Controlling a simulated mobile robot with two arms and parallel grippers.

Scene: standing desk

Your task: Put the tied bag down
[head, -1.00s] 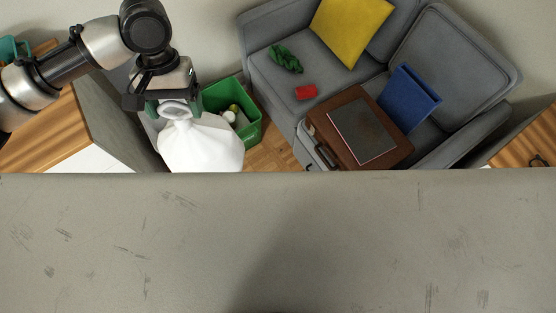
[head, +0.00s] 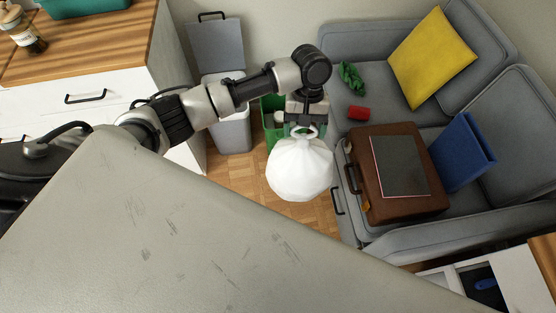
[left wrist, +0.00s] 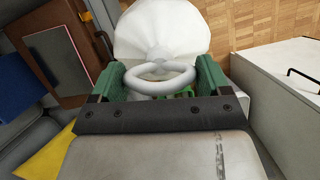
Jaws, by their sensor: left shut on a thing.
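The tied bag (head: 300,168) is white and full, with a knotted loop at its top. My left gripper (head: 305,128) is shut on that loop, and the bag hangs below it in front of the sofa. In the left wrist view the loop sits between the green fingers of the left gripper (left wrist: 158,78), with the white bag (left wrist: 160,28) beyond it. Whether the bag's underside touches anything cannot be told. My right gripper is not in view.
A green bin (head: 270,122) and a grey bin (head: 234,133) stand behind the bag. The grey sofa (head: 345,105) at right holds a brown case (head: 375,180). A wood-topped cabinet (head: 125,50) is at left. Wooden floor (head: 235,178) lies clear left of the bag.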

